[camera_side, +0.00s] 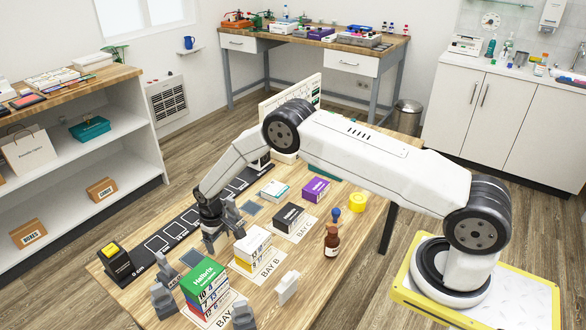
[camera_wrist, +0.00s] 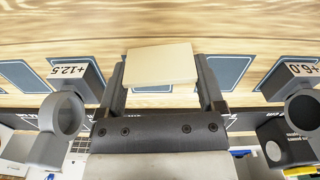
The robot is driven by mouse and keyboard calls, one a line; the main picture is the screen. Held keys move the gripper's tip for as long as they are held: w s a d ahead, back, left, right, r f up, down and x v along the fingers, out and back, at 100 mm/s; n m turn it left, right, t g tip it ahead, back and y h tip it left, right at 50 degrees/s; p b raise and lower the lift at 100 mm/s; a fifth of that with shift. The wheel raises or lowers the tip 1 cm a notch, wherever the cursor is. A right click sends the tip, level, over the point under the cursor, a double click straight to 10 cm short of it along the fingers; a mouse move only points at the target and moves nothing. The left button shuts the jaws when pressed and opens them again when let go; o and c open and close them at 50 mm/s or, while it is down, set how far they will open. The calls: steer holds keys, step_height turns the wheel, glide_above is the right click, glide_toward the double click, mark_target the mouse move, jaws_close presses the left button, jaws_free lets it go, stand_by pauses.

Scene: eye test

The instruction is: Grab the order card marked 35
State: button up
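My gripper (camera_wrist: 160,66) has its two fingers against the left and right sides of a plain cream card (camera_wrist: 160,64) in the wrist view. The card looks thick, sits slightly turned and appears above the table. No number shows on it, so I cannot tell whether it is marked 35. In the side view my gripper (camera_side: 213,228) is low over the table, left of the BAY B stack (camera_side: 252,245), and the held card cannot be made out. A green-topped stack (camera_side: 206,284) stands at the front. No mark 35 is readable.
Grey ring-shaped pieces with labels +12.5 (camera_wrist: 68,116) and +6.0 (camera_wrist: 299,116) flank my gripper. A dark box (camera_side: 289,217), a purple box (camera_side: 316,189), a brown bottle (camera_side: 332,241) and a yellow roll (camera_side: 356,202) stand on the table.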

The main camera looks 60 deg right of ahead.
steer(key=shift+c, duration=0.2)
steer(key=shift+r, duration=0.15)
steer(key=shift+r, duration=0.9)
steer(key=s+r, duration=0.3)
steer(key=s, duration=0.1)
steer(key=s+r, duration=0.7)
steer(key=s, duration=0.1)
steer(key=shift+s+d+r, duration=0.1)
steer(key=shift+d+r, duration=0.05)
steer(key=shift+d, duration=0.2)
steer(key=shift+s+r, duration=0.3)
steer(key=shift+s, duration=0.55)
steer(key=shift+d, duration=0.1)
